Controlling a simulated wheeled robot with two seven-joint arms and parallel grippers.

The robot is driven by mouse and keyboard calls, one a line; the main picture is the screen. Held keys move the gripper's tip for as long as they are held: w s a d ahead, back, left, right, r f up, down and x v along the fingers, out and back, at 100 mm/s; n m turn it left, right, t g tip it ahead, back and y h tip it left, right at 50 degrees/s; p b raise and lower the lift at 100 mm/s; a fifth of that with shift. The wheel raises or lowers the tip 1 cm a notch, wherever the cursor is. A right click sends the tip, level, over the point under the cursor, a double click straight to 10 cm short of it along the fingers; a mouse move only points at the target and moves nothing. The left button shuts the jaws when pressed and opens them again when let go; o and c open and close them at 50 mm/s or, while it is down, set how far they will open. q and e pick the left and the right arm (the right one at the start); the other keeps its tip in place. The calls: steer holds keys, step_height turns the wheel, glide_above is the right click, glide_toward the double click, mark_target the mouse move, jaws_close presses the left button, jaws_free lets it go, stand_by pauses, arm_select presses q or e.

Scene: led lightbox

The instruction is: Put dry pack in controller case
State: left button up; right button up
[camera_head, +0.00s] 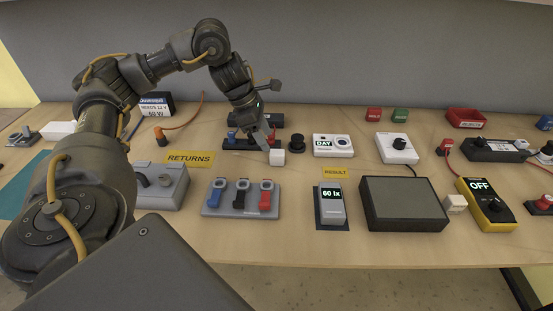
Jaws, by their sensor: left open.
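My left gripper (266,137) reaches down over the middle of the table, its fingers pointing at the tabletop. It is open. A small white block (277,157) sits just below and beside the fingertips; I cannot tell whether they touch it. It may be the dry pack, but no label is readable. A dark low holder (238,144) with blue and red parts is just left of the fingers and partly hidden by them. No case is clearly labelled as the controller case; a white box with a black knob (398,148) stands to the right. My right gripper is not in view.
In front are a grey rack with several clips (241,198), a "60 lx" meter (332,204), a dark flat panel (403,204) and a yellow "OFF" meter (485,204). A white "DAY" box (333,146) is right of the block. Another small white block (455,203) lies beside the panel.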

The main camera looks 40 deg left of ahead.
mark_target(275, 152)
arm_select(q)
steer(key=shift+x, duration=0.85)
steer(key=shift+w+d+f, duration=0.1)
steer(key=shift+w+f, duration=0.1)
steer(key=shift+f, duration=0.05)
steer(key=shift+d+f, duration=0.15)
steer(key=shift+f, duration=0.05)
steer(key=x, duration=0.3)
steer(key=shift+w+d+f+p, duration=0.1)
steer(key=shift+w+f+p, duration=0.05)
steer(key=shift+f+p, duration=0.25)
steer(key=shift+w+d+f, duration=0.1)
steer(key=shift+d+f, duration=0.05)
steer(key=shift+f, duration=0.2)
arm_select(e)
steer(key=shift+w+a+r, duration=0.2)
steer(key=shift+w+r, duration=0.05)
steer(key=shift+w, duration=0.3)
